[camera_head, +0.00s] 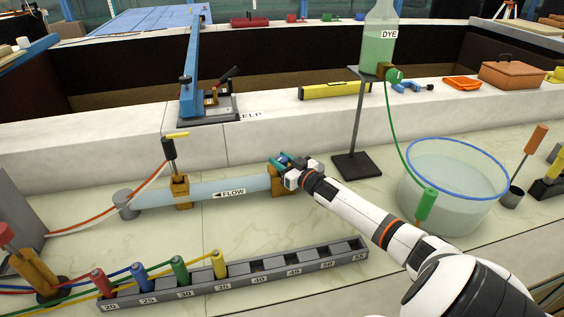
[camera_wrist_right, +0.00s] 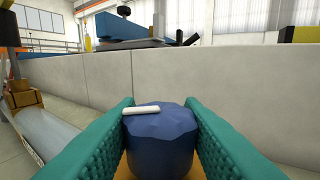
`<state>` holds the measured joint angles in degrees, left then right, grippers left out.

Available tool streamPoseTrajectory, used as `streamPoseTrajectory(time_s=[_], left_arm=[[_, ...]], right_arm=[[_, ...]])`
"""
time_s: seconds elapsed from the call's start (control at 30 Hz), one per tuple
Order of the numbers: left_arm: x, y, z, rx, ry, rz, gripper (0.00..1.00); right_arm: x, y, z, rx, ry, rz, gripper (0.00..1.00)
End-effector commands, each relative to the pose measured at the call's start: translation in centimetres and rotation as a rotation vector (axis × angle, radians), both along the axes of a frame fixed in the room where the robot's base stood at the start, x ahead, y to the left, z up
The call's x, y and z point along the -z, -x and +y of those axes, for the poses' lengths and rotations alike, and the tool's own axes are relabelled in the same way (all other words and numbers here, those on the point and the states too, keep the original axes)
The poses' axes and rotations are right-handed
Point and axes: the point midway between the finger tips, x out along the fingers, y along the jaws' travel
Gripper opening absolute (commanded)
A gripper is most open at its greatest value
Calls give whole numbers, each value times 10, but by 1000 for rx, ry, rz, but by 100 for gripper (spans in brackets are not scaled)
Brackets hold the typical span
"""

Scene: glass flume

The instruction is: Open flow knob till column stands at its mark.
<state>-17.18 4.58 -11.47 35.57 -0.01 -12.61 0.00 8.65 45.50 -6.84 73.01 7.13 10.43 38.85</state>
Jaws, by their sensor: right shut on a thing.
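The flow knob (camera_wrist_right: 160,138) is a dark blue faceted knob with a white pointer bar on top, in the right wrist view. My right gripper (camera_wrist_right: 160,112) is shut on it, one teal pad on each side. In the head view this gripper (camera_head: 285,164) is at the right end of the pale blue flow tube (camera_head: 235,190), over a brass block, and mostly hides the knob. A dark upright fitting (camera_head: 169,149) with a yellow bar stands on the tube's left brass block; I cannot make out a column level there. My left gripper is not in view.
A grey rack (camera_head: 235,272) with coloured plugs and numbered slots lies in front of the tube. A clear basin (camera_head: 455,205) stands right of my right arm. A dye bottle (camera_head: 380,45) sits on a stand behind. A pale wall (camera_wrist_right: 240,85) rises close behind the knob.

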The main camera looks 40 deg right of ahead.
Motion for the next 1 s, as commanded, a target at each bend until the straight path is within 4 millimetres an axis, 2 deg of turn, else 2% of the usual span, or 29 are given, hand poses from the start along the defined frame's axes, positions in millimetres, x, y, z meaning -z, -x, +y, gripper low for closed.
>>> streamPoseTrajectory(time_s=[0.27,0.67,0.7,0.8,1.0], left_arm=[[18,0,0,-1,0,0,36],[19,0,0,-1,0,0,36],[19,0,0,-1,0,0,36],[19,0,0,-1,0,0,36],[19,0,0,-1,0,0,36]], right_arm=[[0,0,0,-160,5,-4,12],[0,1,0,-188,-1,0,12],[0,1,0,-187,-1,1,38],[0,1,0,-187,-1,1,54],[0,1,-1,-186,-1,1,56]])
